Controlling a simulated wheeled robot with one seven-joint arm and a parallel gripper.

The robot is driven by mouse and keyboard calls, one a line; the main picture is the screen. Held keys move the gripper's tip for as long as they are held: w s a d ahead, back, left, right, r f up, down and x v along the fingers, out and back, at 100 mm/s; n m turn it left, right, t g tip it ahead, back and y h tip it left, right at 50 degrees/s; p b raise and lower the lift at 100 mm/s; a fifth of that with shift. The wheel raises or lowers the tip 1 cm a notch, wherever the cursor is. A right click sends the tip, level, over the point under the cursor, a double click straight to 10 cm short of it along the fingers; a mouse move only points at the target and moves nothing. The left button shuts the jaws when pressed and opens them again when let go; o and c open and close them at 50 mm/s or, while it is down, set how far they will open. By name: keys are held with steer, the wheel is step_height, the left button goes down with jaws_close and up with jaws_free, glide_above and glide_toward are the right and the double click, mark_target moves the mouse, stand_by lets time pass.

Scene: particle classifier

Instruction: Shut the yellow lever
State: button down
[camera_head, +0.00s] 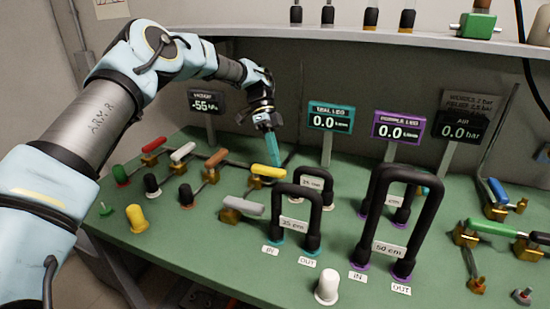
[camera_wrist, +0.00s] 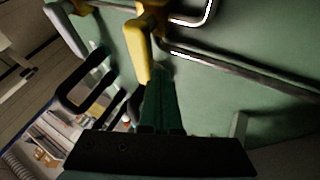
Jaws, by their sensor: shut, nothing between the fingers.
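The yellow lever (camera_head: 268,172) sits on a brass valve on the green bench, near the middle, behind the grey lever. In the wrist view the yellow lever (camera_wrist: 137,50) runs down from the brass valve body at the top, and its lower end lies close to my fingertips. My gripper (camera_head: 273,158) points down with its teal fingers shut and empty, its tips right by the yellow lever's right end. In the wrist view my gripper (camera_wrist: 160,72) shows the fingers together. I cannot tell whether the tips touch the lever.
A grey lever (camera_head: 242,206) lies in front of the yellow one. Black hose loops labelled 25 cm (camera_head: 296,205) and 50 cm (camera_head: 408,215) stand to the right. Red (camera_head: 154,144), white (camera_head: 183,152) and orange (camera_head: 216,158) levers lie left. Display signs (camera_head: 331,118) stand behind.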

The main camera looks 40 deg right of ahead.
steer(key=b+v, duration=0.1)
steer(key=v, duration=0.6)
steer(key=shift+r, duration=0.2)
steer(key=shift+w+d, duration=0.1)
stand_by(0.6)
